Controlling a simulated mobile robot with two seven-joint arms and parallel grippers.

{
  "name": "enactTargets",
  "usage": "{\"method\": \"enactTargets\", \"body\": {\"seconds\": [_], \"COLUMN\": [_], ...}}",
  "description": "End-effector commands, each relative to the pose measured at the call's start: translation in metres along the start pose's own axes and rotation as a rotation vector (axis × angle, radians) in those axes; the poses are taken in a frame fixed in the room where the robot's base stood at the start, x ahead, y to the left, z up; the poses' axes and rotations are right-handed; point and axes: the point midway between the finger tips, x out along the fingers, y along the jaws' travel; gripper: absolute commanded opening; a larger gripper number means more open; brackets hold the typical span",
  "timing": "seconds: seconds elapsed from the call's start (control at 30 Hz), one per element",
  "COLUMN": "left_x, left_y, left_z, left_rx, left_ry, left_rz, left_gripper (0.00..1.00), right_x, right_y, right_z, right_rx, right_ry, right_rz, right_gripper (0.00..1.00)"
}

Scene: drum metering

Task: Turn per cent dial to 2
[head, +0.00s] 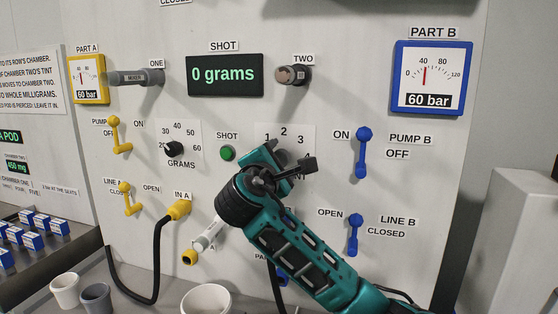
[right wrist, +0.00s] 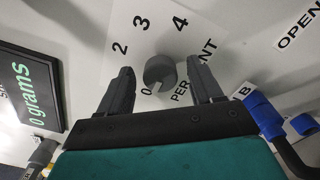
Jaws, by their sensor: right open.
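The per cent dial (right wrist: 160,72) is a dark round knob on the white panel, in the middle of the right wrist view. Numbers 2, 3 and 4 show around it, with a 0 close to its lower left edge. A small light mark on the knob's lower edge appears to be near the 0. My right gripper (right wrist: 160,66) is open, with one finger on each side of the knob and gaps visible. In the head view my right gripper (head: 290,158) covers most of the dial and part of its lettering. My left gripper is not in view.
Left of the dial are a green shot button (head: 227,153) and the grams dial (head: 174,149). Blue levers for pump B (head: 362,150) and line B (head: 354,234) stand to the right. The display (head: 224,75) reads 0 grams. Cups (head: 66,290) stand below.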

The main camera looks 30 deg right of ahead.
Motion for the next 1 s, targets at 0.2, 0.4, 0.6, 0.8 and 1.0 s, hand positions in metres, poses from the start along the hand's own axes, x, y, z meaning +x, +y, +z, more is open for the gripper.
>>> {"method": "enactTargets", "body": {"seconds": [0.2,0.4,0.6,0.8,1.0], "left_x": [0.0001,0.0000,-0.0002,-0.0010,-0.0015], "left_y": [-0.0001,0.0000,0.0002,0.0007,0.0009], "left_z": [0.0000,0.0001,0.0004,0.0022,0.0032], "left_rx": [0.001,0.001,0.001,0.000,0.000], "left_ry": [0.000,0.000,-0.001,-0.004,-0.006], "left_rz": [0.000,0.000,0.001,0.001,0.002], "left_gripper": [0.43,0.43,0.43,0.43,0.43], "right_x": [0.0004,0.0002,0.0001,0.0000,0.0000], "right_y": [0.0001,0.0000,0.0000,0.0000,-0.0002], "right_z": [0.0001,0.0001,0.0001,0.0000,-0.0001], "right_rx": [0.000,0.000,-0.001,-0.001,0.014], "right_ry": [0.000,-0.001,-0.001,-0.001,0.000], "right_rz": [0.000,0.000,0.000,0.000,0.000], "right_gripper": [0.65,0.47,0.28,0.10,0.10]}}
